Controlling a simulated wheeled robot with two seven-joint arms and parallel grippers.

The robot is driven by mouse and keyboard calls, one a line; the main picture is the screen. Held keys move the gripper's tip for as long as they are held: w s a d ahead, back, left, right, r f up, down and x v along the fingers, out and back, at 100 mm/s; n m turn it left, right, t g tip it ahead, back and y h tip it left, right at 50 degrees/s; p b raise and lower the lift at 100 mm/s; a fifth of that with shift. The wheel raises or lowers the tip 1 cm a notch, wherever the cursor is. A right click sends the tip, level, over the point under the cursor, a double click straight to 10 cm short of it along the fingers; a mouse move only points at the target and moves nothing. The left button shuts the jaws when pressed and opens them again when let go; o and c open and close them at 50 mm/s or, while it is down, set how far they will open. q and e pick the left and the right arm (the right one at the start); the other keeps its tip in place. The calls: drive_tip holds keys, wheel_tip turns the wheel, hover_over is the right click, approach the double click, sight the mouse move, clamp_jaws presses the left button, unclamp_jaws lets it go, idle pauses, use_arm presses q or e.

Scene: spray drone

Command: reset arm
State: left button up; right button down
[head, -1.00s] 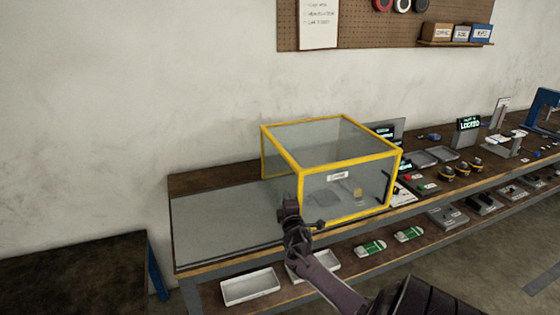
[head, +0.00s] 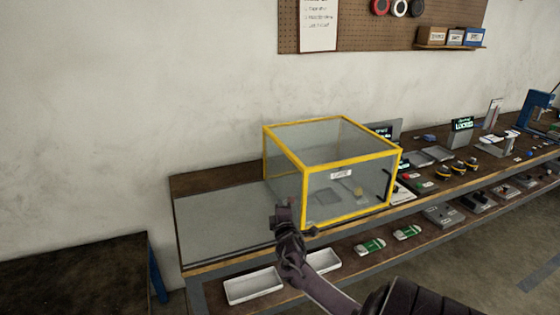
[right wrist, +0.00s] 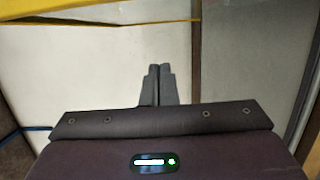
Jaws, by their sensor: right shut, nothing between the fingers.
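My right gripper (head: 283,206) is in front of the bench, at the lower left corner of a clear box with a yellow frame (head: 303,190). In the right wrist view its two dark fingers (right wrist: 158,84) are together with nothing between them. A yellow edge of the box (right wrist: 110,17) crosses the top of that view. I cannot tell whether the gripper touches the box or the bench. My left gripper is not in view.
The bench has a bare grey mat (head: 222,222) left of the box. White trays (head: 254,285) and green-and-white items (head: 370,247) lie on the lower shelf. A lit "LOCKED" sign (head: 462,125) and several small parts stand to the right. A dark table (head: 80,270) is at the left.

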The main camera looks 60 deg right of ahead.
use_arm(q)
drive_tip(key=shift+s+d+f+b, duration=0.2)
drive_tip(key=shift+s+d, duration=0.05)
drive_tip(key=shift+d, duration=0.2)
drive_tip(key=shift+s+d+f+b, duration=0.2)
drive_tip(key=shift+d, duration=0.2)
use_arm(e)
drive_tip(key=v, duration=0.7)
drive_tip(key=shift+s+d+f, duration=0.15)
drive_tip(key=shift+s+d, duration=0.2)
